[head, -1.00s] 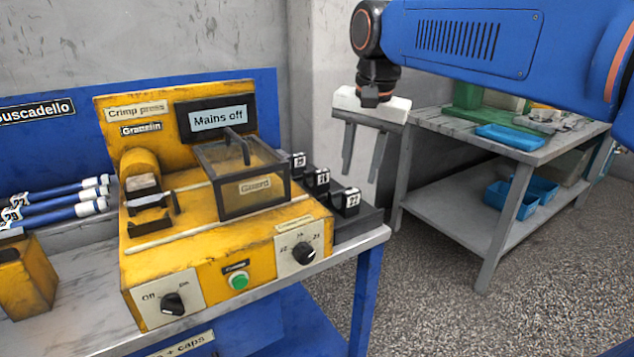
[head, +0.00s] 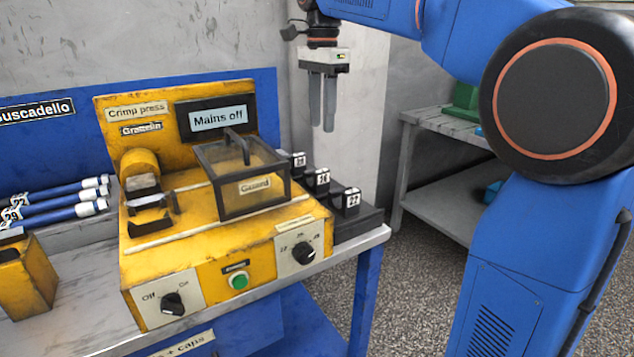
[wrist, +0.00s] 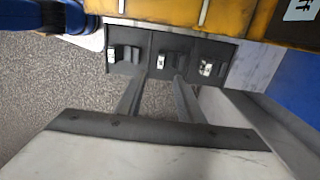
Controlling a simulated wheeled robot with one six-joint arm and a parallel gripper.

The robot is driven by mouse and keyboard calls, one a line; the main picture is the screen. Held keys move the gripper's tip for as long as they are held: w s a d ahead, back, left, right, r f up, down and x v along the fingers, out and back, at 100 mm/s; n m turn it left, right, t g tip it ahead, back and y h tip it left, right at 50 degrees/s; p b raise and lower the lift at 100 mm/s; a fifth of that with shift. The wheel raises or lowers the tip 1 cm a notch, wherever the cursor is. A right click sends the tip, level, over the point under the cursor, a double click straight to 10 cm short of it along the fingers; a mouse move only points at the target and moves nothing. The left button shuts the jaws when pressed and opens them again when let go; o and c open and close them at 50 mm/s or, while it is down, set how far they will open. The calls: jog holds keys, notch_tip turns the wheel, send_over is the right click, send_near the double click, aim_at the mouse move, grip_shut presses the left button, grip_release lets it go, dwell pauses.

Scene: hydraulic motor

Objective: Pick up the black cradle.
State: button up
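A black U-shaped piece (head: 150,222), which looks like a cradle, sits on the yellow crimp press bed (head: 195,245), left of the guard. Three black blocks with white number labels stand in a black rack (head: 360,228) right of the press: a back one (head: 298,165), a middle one (head: 317,181) and a front one (head: 346,201). I cannot tell which black piece the task means. My gripper (head: 322,124) hangs fingers-down above and behind the rack, open and empty. In the wrist view, its parted fingers (wrist: 160,82) point toward the rack's middle block (wrist: 173,60).
The clear guard box (head: 250,187) stands on the press close beside the rack. Blue-and-white tubes (head: 65,198) lie at the left. A grey side table (head: 450,125) stands at the back right. The air above the rack is clear.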

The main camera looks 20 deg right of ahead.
aim_at(322, 170)
notch_tip(322, 170, down, 14)
jog(key=shift+w+d+f, duration=0.1)
jog(key=shift+w, duration=0.05)
dwell(0.6)
jog(key=shift+c, duration=0.6)
grip_shut()
